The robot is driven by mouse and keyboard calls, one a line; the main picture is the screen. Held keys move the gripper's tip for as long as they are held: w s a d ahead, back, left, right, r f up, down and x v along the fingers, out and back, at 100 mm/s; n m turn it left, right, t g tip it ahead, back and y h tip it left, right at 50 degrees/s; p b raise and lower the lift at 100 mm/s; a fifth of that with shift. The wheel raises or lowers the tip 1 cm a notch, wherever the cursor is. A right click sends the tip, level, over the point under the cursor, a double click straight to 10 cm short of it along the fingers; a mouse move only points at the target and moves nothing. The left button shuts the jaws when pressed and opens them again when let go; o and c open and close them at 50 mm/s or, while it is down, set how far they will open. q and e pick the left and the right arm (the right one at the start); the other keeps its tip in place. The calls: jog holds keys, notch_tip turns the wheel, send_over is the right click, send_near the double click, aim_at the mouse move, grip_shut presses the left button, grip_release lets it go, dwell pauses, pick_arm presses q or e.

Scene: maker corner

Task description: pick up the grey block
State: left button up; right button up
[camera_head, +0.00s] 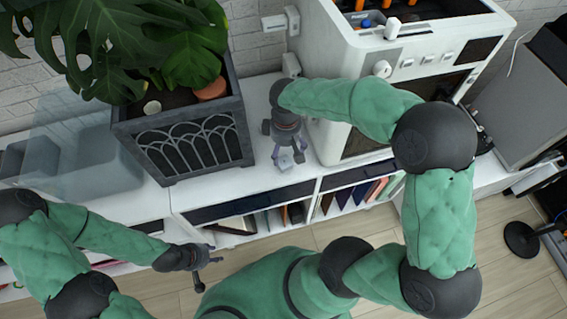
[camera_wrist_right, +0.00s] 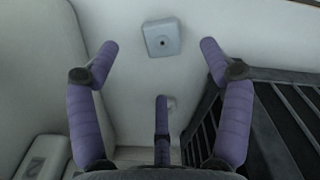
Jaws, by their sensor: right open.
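The grey block (camera_wrist_right: 162,38) is a small light grey-blue square block with a dark round hole in its face. It lies on the white shelf top, and in the head view the block (camera_head: 286,161) shows among the fingers of my right gripper (camera_head: 287,154). In the right wrist view my right gripper (camera_wrist_right: 160,75) has its purple fingers spread apart and empty. The block sits beyond the fingertips, between the two outer ones, and no finger touches it there. My left gripper (camera_head: 205,262) is over the floor in front of the shelf, far from the block; its fingers are too small to judge.
A dark grey planter (camera_head: 190,140) with a large leafy plant stands left of the block. A white machine (camera_head: 400,55) stands close on the right. The white shelf (camera_head: 262,180) has a narrow free strip between them.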

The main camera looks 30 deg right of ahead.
aim_at(284, 162)
jog(key=f+b, duration=0.1)
jog(key=f, duration=0.1)
jog(key=f+b, duration=0.1)
jog(key=f, duration=0.4)
jog(key=shift+w+a+b, duration=0.15)
jog(key=shift+w+b, duration=0.1)
jog(key=shift+b, duration=0.15)
jog(key=shift+r, duration=0.1)
jog(key=c, duration=1.2)
